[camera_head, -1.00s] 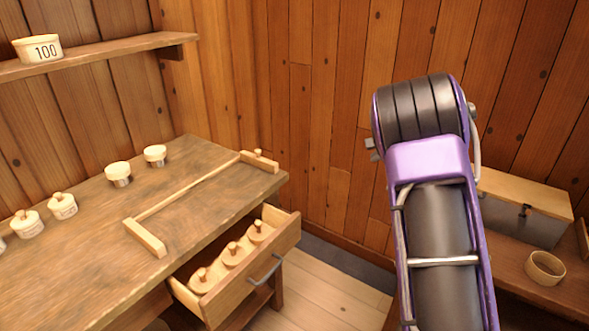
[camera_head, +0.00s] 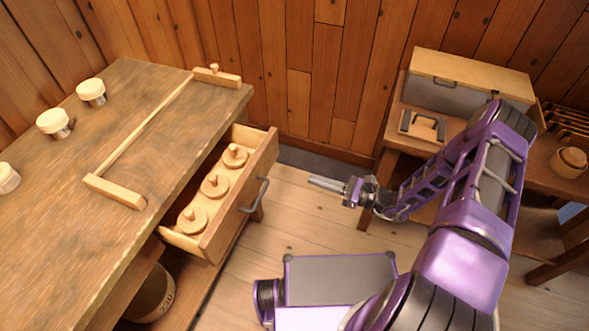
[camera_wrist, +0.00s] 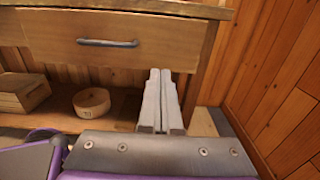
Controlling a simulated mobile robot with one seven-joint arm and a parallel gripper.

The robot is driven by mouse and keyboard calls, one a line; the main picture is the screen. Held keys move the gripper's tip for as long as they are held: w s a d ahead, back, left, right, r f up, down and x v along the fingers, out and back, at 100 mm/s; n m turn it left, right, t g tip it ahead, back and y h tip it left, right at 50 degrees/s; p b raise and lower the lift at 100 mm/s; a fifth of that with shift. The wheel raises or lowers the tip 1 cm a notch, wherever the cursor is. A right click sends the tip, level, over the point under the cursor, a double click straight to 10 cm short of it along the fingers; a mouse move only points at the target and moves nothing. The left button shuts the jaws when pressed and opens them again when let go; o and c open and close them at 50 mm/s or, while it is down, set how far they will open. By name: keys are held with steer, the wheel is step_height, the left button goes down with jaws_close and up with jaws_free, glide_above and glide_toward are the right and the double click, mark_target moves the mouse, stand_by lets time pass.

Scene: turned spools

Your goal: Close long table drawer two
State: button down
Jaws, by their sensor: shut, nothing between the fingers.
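The long table (camera_head: 75,240) stands at the left in the head view. Its drawer (camera_head: 239,227) is pulled out and holds several round lidded wooden pieces (camera_head: 214,186). A grey bar handle (camera_head: 258,196) is on the drawer front. My gripper (camera_head: 312,181) is shut and empty, to the right of the drawer front and apart from it, pointing toward it. In the wrist view my gripper's fingers (camera_wrist: 159,78) are together. A wooden drawer front (camera_wrist: 150,45) with a dark grey handle (camera_wrist: 107,43) shows beyond them, to their upper left.
A side table (camera_head: 395,141) with a grey-sided box (camera_head: 455,98) stands at the right. A large tub (camera_head: 152,296) is under the long table. A low shelf in the wrist view holds a round container (camera_wrist: 92,103). Floor is clear between the drawer and my gripper.

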mark_target(227, 156)
steer(key=x, duration=1.3)
steer(key=shift+a+p, duration=0.1)
steer(key=shift+p, duration=0.3)
steer(key=shift+a, duration=0.1)
steer(key=b+x, duration=0.5)
steer(key=x, duration=1)
steer(key=shift+a+f, duration=0.1)
steer(key=shift+f, duration=0.05)
steer(key=shift+w+a, duration=0.1)
steer(key=shift+a, duration=0.25)
steer(key=shift+w+a+r, duration=0.1)
steer(key=shift+a+r, duration=0.1)
steer(key=shift+r, duration=0.05)
steer(key=shift+a+r, duration=0.1)
